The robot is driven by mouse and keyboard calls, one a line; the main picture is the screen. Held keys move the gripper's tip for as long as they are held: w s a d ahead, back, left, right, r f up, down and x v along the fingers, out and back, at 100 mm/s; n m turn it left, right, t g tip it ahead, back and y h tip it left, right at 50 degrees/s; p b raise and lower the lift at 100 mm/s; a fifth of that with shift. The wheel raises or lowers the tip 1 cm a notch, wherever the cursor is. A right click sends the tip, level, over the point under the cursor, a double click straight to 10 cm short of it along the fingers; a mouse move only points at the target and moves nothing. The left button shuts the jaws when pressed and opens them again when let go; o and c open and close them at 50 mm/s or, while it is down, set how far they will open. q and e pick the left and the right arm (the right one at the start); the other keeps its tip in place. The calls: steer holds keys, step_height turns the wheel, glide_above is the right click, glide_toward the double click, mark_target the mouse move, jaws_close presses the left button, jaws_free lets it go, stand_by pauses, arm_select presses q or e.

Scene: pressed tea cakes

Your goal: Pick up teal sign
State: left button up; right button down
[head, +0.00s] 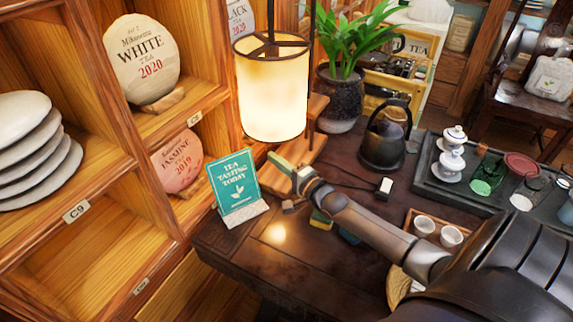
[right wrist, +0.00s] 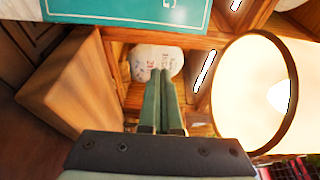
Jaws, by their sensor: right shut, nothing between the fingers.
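The teal sign (head: 234,183) reads "TEA TASTING TODAY" and stands tilted back in a pale stone-like base (head: 241,214) at the table's left corner. Its teal face also shows at the top edge of the right wrist view (right wrist: 130,12), cut off by the frame. My right gripper (head: 278,160) is just right of the sign's upper edge, apart from it in the head view. In the right wrist view its two green fingers (right wrist: 160,85) lie together with nothing between them. My left gripper is in neither view.
A lit lamp (head: 271,90) hangs close above my right gripper and fills the right of the wrist view. Wooden shelves with tea cakes (head: 143,58) stand at left. A dark kettle (head: 385,138) and a tea tray (head: 440,184) are at right. The table's front left is mostly clear.

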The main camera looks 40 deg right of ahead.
steer(key=shift+w, duration=0.85)
steer(key=shift+w+a, duration=0.3)
steer(key=shift+s+a+p, duration=0.3)
steer(key=shift+a, duration=0.25)
steer(key=shift+s+a+p, duration=0.25)
steer(key=shift+a+p, duration=0.05)
steer(key=shift+a, duration=0.25)
steer(key=shift+s+a, duration=0.25)
steer(key=shift+a, duration=0.25)
